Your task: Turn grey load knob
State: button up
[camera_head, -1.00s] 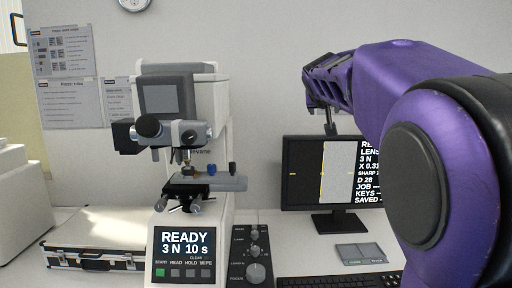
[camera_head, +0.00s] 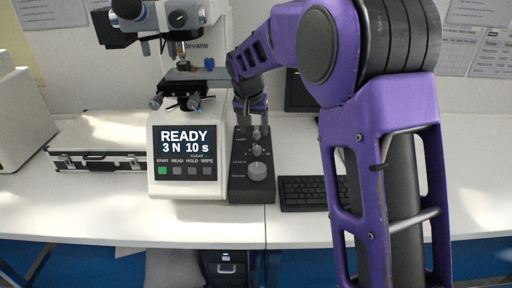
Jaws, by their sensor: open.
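The black control box (camera_head: 240,185) stands right of the tester's screen and carries grey knobs in a column. The large front knob (camera_head: 257,172) and the smaller middle knob (camera_head: 257,150) are in plain view. The rear knob (camera_head: 256,134) sits just below my fingertips and is partly hidden. The knob labels are too small to read, so I cannot tell which one is the load knob. My gripper (camera_head: 251,119) points down over the rear end of the box, open; I cannot tell if its fingers touch or surround the rear knob. The screen (camera_head: 185,140) reads READY, 3 N, 10 s.
The hardness tester (camera_head: 190,105) stands directly left of my gripper, its stage close by. A keyboard (camera_head: 304,193) lies right of the box, with the monitor (camera_head: 300,92) behind my arm. A silver case (camera_head: 95,140) lies at left. The front bench is clear.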

aim_at(257, 148)
jog(key=b+x, duration=0.1)
jog(key=x, duration=0.9)
jog(key=shift+w+f, duration=0.2)
jog(key=shift+f, duration=0.1)
grip_shut()
